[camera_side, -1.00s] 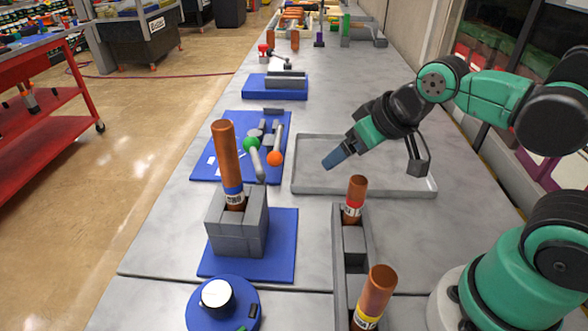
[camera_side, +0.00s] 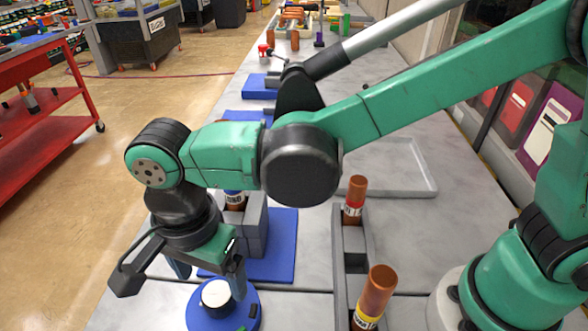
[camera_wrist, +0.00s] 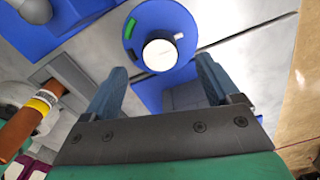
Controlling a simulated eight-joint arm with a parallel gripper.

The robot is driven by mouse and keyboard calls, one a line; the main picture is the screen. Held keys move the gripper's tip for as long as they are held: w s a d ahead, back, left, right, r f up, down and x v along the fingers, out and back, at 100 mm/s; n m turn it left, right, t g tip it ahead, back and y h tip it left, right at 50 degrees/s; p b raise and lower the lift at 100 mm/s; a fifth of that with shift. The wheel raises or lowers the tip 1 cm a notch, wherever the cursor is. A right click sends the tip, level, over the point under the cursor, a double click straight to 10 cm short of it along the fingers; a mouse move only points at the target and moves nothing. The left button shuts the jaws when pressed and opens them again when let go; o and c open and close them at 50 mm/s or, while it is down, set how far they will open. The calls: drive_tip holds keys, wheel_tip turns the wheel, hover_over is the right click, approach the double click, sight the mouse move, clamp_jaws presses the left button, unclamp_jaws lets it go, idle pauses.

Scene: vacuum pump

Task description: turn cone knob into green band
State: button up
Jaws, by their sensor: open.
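The white knob (camera_side: 215,293) sits on a round blue base (camera_side: 250,308) at the front of the bench. In the wrist view the knob (camera_wrist: 160,54) shows as a pale round top, and a green band (camera_wrist: 130,28) lies on the blue base (camera_wrist: 165,14) to its upper left. My gripper (camera_side: 209,275) is open, fingers down, above and just behind the knob. In the wrist view its two fingers (camera_wrist: 160,66) stand apart on either side of the knob, and nothing is between them in contact.
A grey rail (camera_side: 343,262) with two copper tubes (camera_side: 355,195) stands to the right. A grey tray (camera_side: 432,180) lies farther back.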

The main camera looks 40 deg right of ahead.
sight(217, 293)
drive_tip(key=shift+f, duration=2.35)
clamp_jaws()
